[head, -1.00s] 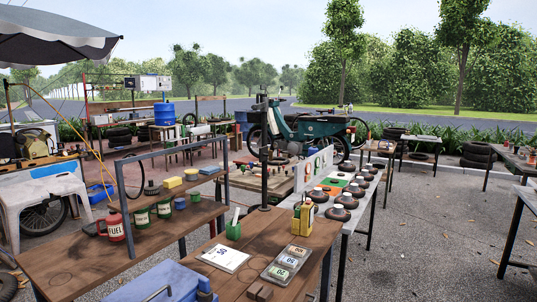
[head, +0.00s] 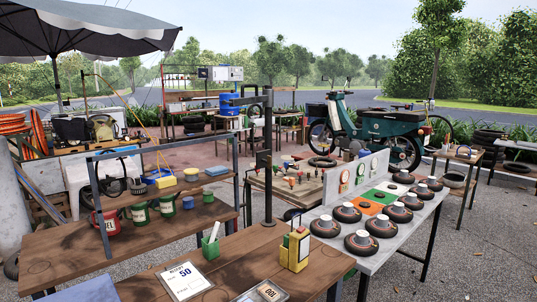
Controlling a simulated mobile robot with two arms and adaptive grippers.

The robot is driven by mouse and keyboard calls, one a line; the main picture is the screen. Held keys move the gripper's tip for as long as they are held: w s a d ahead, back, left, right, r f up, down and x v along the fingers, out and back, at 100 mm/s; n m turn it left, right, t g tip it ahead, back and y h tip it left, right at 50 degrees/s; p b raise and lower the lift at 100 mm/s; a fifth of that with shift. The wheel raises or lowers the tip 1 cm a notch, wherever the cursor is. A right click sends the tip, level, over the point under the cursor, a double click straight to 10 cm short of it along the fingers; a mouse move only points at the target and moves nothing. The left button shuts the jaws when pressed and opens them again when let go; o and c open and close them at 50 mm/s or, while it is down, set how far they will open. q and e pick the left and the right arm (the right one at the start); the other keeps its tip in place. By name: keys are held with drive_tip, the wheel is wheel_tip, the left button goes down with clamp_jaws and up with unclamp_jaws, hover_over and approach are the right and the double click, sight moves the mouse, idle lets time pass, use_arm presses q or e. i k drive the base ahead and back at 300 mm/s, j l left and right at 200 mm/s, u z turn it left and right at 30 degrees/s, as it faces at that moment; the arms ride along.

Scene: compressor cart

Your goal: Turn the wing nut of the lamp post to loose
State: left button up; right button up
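A dark upright post (head: 268,190) stands at the back edge of the wooden bench, with a bracket-like arm (head: 247,99) near its top and a collar or clamp (head: 263,160) partway up. It may be the lamp post, but I see no clear lamp on it. A wing nut is too small to make out, so I cannot tell whether it is tight or loose. Neither of my grippers is in view.
The wooden bench (head: 235,262) holds a yellow container (head: 295,252), a green cup (head: 210,247) and a price card (head: 184,281). A grey table (head: 400,238) with several dark round pieces stands right. A moped (head: 375,130) is behind. Open paving (head: 480,255) lies right.

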sight(270, 160)
drive_tip(key=i+l+u, duration=0.2)
drive_tip(key=i+l, duration=0.15)
drive_tip(key=l, duration=0.3)
drive_tip(key=i+l+u, duration=0.1)
drive_tip(key=l, duration=0.25)
drive_tip(key=i+l+u, duration=0.15)
drive_tip(key=l, duration=0.2)
drive_tip(key=i+l+u, duration=0.1)
drive_tip(key=l, duration=0.25)
drive_tip(key=i+l+u, duration=0.1)
drive_tip(key=l, duration=0.3)
drive_tip(key=i+l+u, duration=0.1)
drive_tip(key=l, duration=0.25)
drive_tip(key=i, duration=0.05)
